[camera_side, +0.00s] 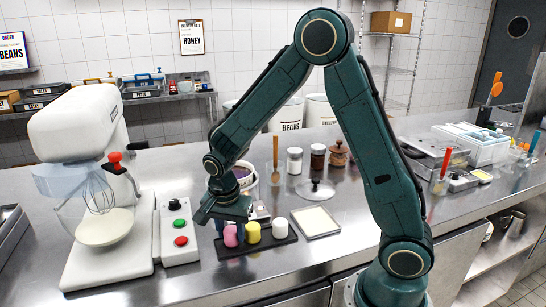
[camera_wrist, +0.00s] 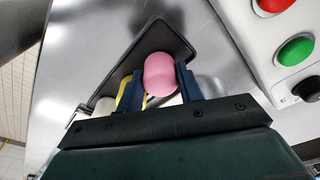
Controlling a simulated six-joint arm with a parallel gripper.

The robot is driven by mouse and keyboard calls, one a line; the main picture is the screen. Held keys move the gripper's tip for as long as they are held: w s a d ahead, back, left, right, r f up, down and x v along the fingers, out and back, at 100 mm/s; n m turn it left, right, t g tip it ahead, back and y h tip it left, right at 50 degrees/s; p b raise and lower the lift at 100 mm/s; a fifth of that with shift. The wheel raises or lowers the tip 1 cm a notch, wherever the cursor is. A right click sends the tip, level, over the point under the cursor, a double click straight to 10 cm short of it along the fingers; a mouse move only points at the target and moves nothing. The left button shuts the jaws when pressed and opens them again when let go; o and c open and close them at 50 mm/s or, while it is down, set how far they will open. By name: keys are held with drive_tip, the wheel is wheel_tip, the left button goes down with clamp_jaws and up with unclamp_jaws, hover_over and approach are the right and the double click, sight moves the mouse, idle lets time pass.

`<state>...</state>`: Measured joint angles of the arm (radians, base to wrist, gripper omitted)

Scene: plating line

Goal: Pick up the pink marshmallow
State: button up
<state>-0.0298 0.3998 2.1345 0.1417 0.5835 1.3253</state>
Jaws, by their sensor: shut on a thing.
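The pink marshmallow (camera_wrist: 159,75) is between the two dark blue fingers of my gripper (camera_wrist: 160,88) in the wrist view. The fingers are shut on its sides. In the side view the pink marshmallow (camera_side: 231,236) shows at the left end of a dark tray (camera_side: 262,243), below my gripper (camera_side: 232,228). I cannot tell whether it touches the tray. A yellow marshmallow (camera_side: 253,232) and a white marshmallow (camera_side: 280,228) stand to its right on the tray. In the wrist view they are partly hidden behind the left finger.
A control box (camera_side: 179,232) with green and red buttons and a stand mixer (camera_side: 100,180) stand close on the left. A shallow pale-filled tray (camera_side: 316,222) lies to the right. A glass lid (camera_side: 316,189) and several jars (camera_side: 318,158) stand behind. The counter front is clear.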

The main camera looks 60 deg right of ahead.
sight(231, 229)
wheel_tip(231, 229, up, 20)
idle(0.7)
drive_tip(key=shift+w+d+f, duration=0.1)
idle(0.4)
drive_tip(key=w+d+f, duration=0.2)
drive_tip(key=w+d, duration=0.3)
drive_tip(key=d, duration=0.3)
drive_tip(key=w+d+f, duration=0.3)
drive_tip(key=w+d, duration=0.2)
drive_tip(key=d, duration=0.4)
drive_tip(key=shift+d+n, duration=0.15)
drive_tip(key=shift+n, duration=0.25)
drive_tip(key=shift+w+f, duration=0.1)
drive_tip(key=shift+f, duration=0.1)
drive_tip(key=shift+f, duration=3.85)
drive_tip(key=shift+r, duration=0.45)
